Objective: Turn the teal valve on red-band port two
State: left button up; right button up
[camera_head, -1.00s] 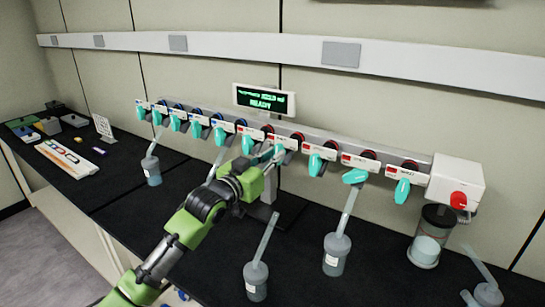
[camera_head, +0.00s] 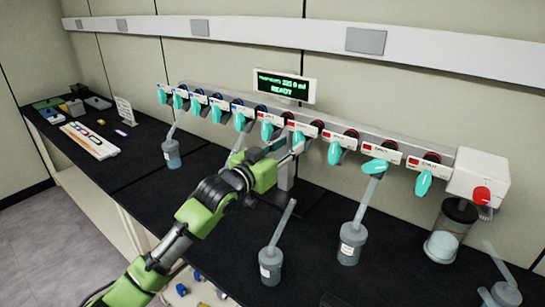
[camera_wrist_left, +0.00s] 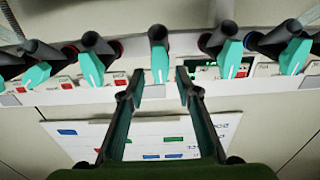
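The manifold (camera_head: 350,148) carries a row of ports with teal valves, blue-marked on the left and red-marked on the right. The teal valve of the second red-band port from the left (camera_head: 298,138) is partly hidden by my left gripper (camera_head: 284,148). In the left wrist view, a teal valve (camera_wrist_left: 160,62) hangs upright just beyond the tips of my left gripper (camera_wrist_left: 158,80), lined up with the gap. The fingers are apart, with nothing seen between them. Contact with the valve is not clear. My right gripper is not in view.
Neighbouring valves stand close on both sides (camera_head: 267,130) (camera_head: 335,154). One red-side valve (camera_head: 375,166) lies nearly sideways above a flask (camera_head: 350,243). Another flask (camera_head: 270,265) stands in front. A display (camera_head: 284,86) reading READY rises behind. A white box with a red knob (camera_head: 481,194) ends the row.

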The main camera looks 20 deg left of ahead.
pick_arm(q)
jog(key=v, duration=1)
jog(key=shift+w, duration=0.1)
jog(key=s+d+f+n+g+y, duration=0.1)
jog(key=s+f+g+y, duration=0.15)
jog(key=s+f, duration=0.7)
jog(key=s+d+f+g+y, duration=0.1)
jog(key=s+f+g, duration=0.35)
jog(key=f, duration=0.95)
jog(key=s+a+f+n+g+y, duration=0.1)
jog(key=s+f+g, duration=0.3)
jog(key=s, duration=0.7)
jog(key=s+a+f+g+y, duration=0.1)
jog(key=s+f+g, duration=0.1)
jog(key=s+f, duration=0.65)
jog(key=s+f+g+b, duration=0.1)
jog(key=s+f, duration=0.1)
jog(key=f, duration=1.1)
jog(key=s+f+g+b, duration=0.1)
jog(key=s+f, duration=0.2)
jog(key=f, duration=1)
jog(key=s+a+f+g+b, duration=0.1)
jog(key=s+a+f+b, duration=0.1)
jog(key=s+f, duration=1.5)
jog(key=shift+s+a+f+y, duration=0.15)
jog(key=shift+a+f+y, duration=0.2)
jog(key=shift+a+f, duration=0.4)
